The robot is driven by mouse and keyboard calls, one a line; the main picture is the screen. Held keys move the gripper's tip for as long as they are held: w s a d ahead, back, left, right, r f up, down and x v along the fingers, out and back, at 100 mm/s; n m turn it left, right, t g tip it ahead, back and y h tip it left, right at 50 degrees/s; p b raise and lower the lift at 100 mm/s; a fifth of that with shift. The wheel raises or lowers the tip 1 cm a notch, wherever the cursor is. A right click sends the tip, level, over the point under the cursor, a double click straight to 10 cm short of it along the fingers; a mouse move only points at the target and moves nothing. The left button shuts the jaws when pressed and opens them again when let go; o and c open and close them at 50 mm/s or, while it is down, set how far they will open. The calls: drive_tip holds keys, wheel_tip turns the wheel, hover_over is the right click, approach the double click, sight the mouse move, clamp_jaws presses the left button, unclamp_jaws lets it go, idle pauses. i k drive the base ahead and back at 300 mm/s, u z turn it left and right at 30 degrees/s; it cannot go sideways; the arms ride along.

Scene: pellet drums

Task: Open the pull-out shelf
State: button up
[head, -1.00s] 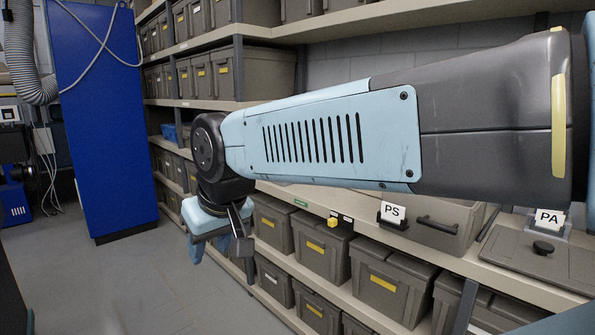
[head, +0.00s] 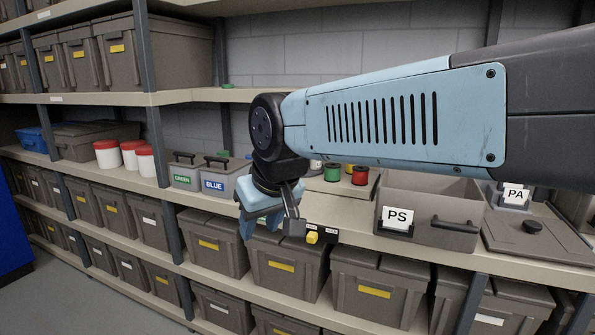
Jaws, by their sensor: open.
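A flat board (head: 330,187) with red and green spools lies on the middle shelf and may be the pull-out shelf; my arm covers much of it. Below it, at the shelf's front edge, a small yellow block (head: 312,237) sits by a dark plate (head: 328,233). My gripper (head: 270,226) is open and empty, with its fingers pointing down in front of the shelf edge. In the picture it is just left of the yellow block. The distance between them in depth is hard to tell.
An open PS bin (head: 455,220) and a lidded PA bin (head: 540,240) stand to the right. GREEN (head: 186,172) and BLUE (head: 226,184) boxes and red-lidded tubs (head: 130,156) stand to the left. Lidded crates (head: 285,268) fill the level below. Floor (head: 75,305) is clear at lower left.

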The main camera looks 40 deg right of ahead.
sight(344, 187)
drive_tip(key=z, duration=0.25)
drive_tip(key=i, duration=0.6)
drive_tip(key=z, duration=0.4)
drive_tip(key=k, duration=0.85)
drive_tip(key=z, duration=0.2)
drive_tip(key=i, duration=0.85)
drive_tip(key=u, duration=0.1)
